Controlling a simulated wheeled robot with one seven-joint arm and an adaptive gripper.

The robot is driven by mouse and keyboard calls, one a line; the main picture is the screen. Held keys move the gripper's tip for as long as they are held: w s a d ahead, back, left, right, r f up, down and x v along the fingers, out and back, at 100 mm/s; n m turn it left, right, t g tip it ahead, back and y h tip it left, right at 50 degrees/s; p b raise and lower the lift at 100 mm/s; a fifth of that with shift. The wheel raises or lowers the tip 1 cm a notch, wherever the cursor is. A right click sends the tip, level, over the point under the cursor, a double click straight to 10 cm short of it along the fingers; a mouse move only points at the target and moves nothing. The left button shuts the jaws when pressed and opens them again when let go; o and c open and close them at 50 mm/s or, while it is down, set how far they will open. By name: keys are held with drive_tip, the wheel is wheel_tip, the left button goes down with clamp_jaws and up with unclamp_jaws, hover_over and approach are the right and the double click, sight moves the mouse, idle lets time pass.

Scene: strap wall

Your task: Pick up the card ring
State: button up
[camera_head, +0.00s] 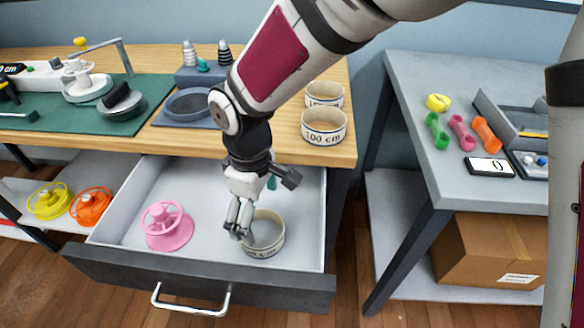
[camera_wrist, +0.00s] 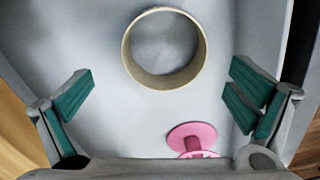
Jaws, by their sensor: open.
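A cream card ring (camera_head: 265,250) with dark print stands on the floor of the open drawer, its open end up. It also shows in the wrist view (camera_wrist: 165,81), upper middle, as a round rim with the grey drawer floor inside. My gripper (camera_head: 238,229) points down into the drawer and overlaps the ring's left edge in the head view. In the wrist view its green-padded fingers (camera_wrist: 160,80) are wide apart, one on each side of the ring, with nothing between the pads. The exact height above the ring cannot be told.
A pink spool (camera_head: 168,226) stands left of the ring in the drawer (camera_head: 200,264). Two similar rings, one marked 100 cm (camera_head: 324,128), stand on the wooden bench above. A grey table (camera_head: 420,110) with small coloured items is at right. Drawer walls surround the ring.

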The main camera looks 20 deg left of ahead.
sight(261, 238)
drive_tip(key=shift+s+f+b, duration=0.15)
drive_tip(key=shift+f+b, duration=0.25)
drive_tip(key=shift+f, duration=1.05)
drive_tip(key=shift+s+f+b, duration=0.1)
drive_tip(key=shift+f+b, duration=0.3)
drive_tip(key=shift+f, duration=1.05)
drive_tip(key=shift+r, duration=0.1)
drive_tip(key=c, duration=0.7)
